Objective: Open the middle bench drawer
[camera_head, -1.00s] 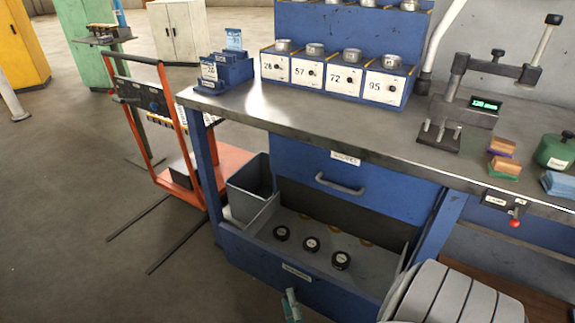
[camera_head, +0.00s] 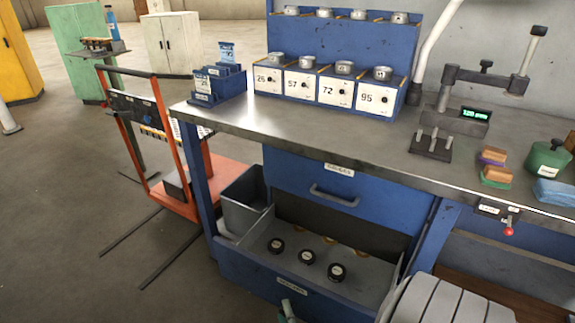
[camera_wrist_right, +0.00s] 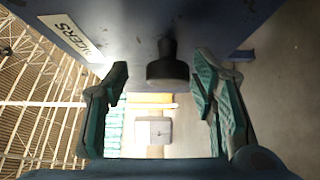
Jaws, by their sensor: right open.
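The bench has an upper blue drawer (camera_head: 325,190), shut, with a grey bar handle (camera_head: 334,196). Below it a blue drawer (camera_head: 250,277) stands pulled out, with several black-topped round pieces (camera_head: 307,257) inside and a label on its front. My left gripper is not in view.
Grey rounded slabs (camera_head: 440,300) stand close at the right of the open drawer. A grey bin (camera_head: 243,203) and an orange cart (camera_head: 175,185) are at its left. The bench top (camera_head: 300,135) holds labelled boxes and a gauge stand. Floor is clear at lower left.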

